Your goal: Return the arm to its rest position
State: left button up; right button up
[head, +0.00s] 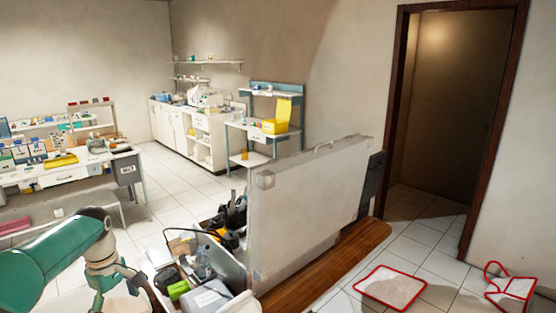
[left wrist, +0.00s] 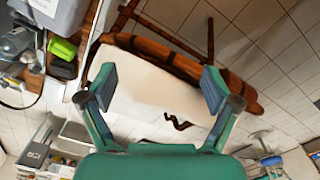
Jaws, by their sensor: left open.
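My left arm (head: 60,262) comes in at the lower left of the head view, teal with a pale wrist joint, bent downward. Its fingertips are hard to make out there. In the left wrist view, my left gripper (left wrist: 160,82) is open, its two grey-padded fingers wide apart with nothing held. Behind the fingers is a pale seat-like surface (left wrist: 150,85) with a brown wooden frame and a dark squiggle; I cannot tell how far away it is. My right gripper is in neither view.
A bin of tools, bottles and a green item (head: 179,290) stands right of my arm. Beside it a large pale case (head: 310,205) stands upright on a wooden surface (head: 350,262). A white worktable (head: 65,174) is at left. Red-edged mats (head: 390,287) lie on the tiled floor.

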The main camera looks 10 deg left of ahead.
pick_arm(q)
jog(key=s+d+f+m+g+h+b, duration=0.1)
jog(key=s+d+f+b, duration=0.1)
jog(key=d+f, duration=0.45)
jog(key=s+d+f+m+g+b, duration=0.2)
jog(key=d+f, duration=0.2)
jog(key=f, duration=0.6)
jog(key=s+d+f+m+g+h+b, duration=0.1)
jog(key=d+f+b, duration=0.1)
jog(key=d+f, duration=0.45)
jog(key=s+d+f+m+t+h+b, duration=0.2)
jog(key=s+d+f+m+t, duration=0.2)
jog(key=s+d+f+m, duration=0.6)
jog(key=s+d+f, duration=0.4)
jog(key=s+f, duration=0.1)
jog(key=f, duration=0.3)
jog(key=shift+s+d+t+b, duration=0.3)
jog(key=shift+d+b, duration=0.05)
jog(key=shift+b, duration=0.05)
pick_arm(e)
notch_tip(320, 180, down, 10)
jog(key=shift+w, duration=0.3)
